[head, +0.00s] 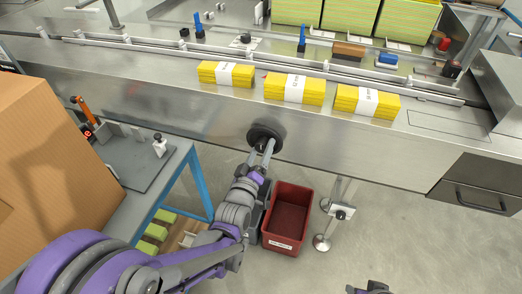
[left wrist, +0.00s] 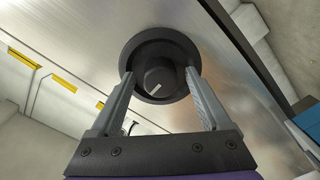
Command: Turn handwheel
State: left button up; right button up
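The handwheel (head: 263,132) is a dark round disc on the steel front face of the conveyor. It also shows in the left wrist view (left wrist: 158,50), with a raised hub (left wrist: 160,80) and a small light mark on it. My left gripper (head: 265,148) reaches up to the wheel from below. In the left wrist view its two fingers (left wrist: 159,76) stand apart, one on each side of the hub, in front of the disc. I see no clear contact with the hub. A dark part at the bottom edge (head: 372,288) may be my right gripper; most of it is out of frame.
Yellow packs (head: 294,89) lie on the conveyor top (head: 150,72) above the wheel. A red bin (head: 288,218) stands on the floor below, beside a metal support leg (head: 340,211). A side table (head: 128,160) and a large cardboard box (head: 45,150) are at left. The floor at right is clear.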

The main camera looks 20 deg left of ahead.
pick_arm(q)
jog(key=s, duration=1)
jog(key=shift+s+a, duration=0.2)
jog(key=shift+s, duration=0.2)
pick_arm(e)
jog(key=shift+r, duration=0.25)
pick_arm(q)
jog(key=s+a+f+m+g, duration=0.1)
jog(key=s+f+m+g, duration=0.3)
jog(key=s+g, duration=0.3)
jog(key=s+a+f+m+g, duration=0.2)
jog(key=s+f+m+g, duration=0.3)
jog(key=s, duration=0.5)
notch_tip(320, 180, up, 18)
jog(key=w+p, duration=0.1)
jog(key=p, duration=1.5)
jog(key=shift+d+r+g+y, duration=0.15)
jog(key=shift+r+g+y, duration=0.05)
jog(key=shift+g+y, duration=0.1)
pick_arm(e)
notch_tip(320, 180, up, 18)
jog(key=w, duration=0.2)
jog(key=shift+t, duration=0.4)
